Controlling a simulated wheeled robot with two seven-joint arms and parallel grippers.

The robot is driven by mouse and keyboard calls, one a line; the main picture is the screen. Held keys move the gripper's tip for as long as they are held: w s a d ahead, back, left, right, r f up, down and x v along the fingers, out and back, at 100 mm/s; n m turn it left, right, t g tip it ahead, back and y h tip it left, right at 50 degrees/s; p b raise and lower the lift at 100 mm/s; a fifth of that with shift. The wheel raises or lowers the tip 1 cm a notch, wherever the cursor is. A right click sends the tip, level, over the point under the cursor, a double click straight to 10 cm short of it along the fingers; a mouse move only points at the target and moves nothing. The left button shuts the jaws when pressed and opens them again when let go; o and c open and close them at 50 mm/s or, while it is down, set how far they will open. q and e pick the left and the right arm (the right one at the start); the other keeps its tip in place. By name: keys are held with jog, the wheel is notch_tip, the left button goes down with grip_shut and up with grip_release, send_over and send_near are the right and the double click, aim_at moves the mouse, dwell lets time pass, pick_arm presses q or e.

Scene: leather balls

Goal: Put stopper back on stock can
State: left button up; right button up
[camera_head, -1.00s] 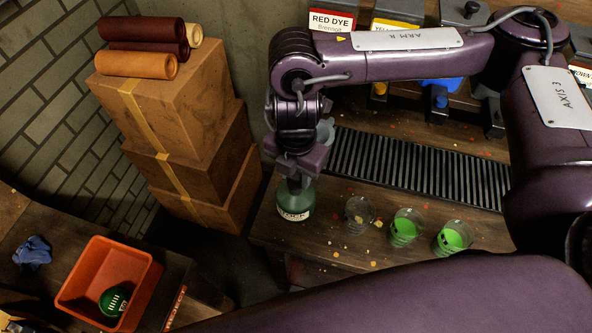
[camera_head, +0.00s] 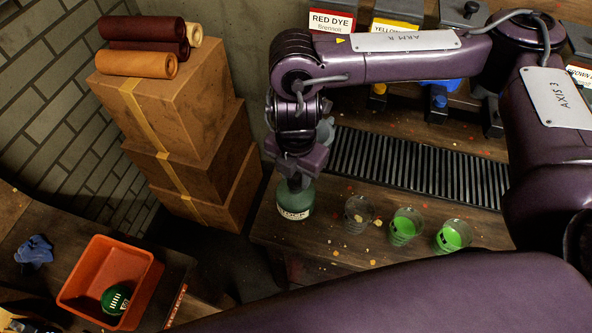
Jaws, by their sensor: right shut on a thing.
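The stock can (camera_head: 295,203) is a green container with a white label reading STOCK. It stands at the left end of the wooden bench. My right gripper (camera_head: 294,182) points down right over the top of the can, and its fingers are close together there. The stopper cannot be made out; the gripper and the can's top hide that spot. I cannot tell whether what the gripper holds touches the can. My left gripper is not in view.
Three clear cups stand right of the can: one empty-looking cup (camera_head: 358,214) and two with green liquid (camera_head: 405,227) (camera_head: 453,237). A black grate (camera_head: 420,167) lies behind. An orange bin (camera_head: 95,263) with a green ball (camera_head: 115,299) stands lower left. Stacked boxes (camera_head: 165,100) rise behind.

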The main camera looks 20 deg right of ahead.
jog(key=o, duration=1.5)
jog(key=shift+r+p, duration=3.55)
jog(key=shift+p, duration=0.15)
jog(key=shift+c, duration=0.3)
grip_shut()
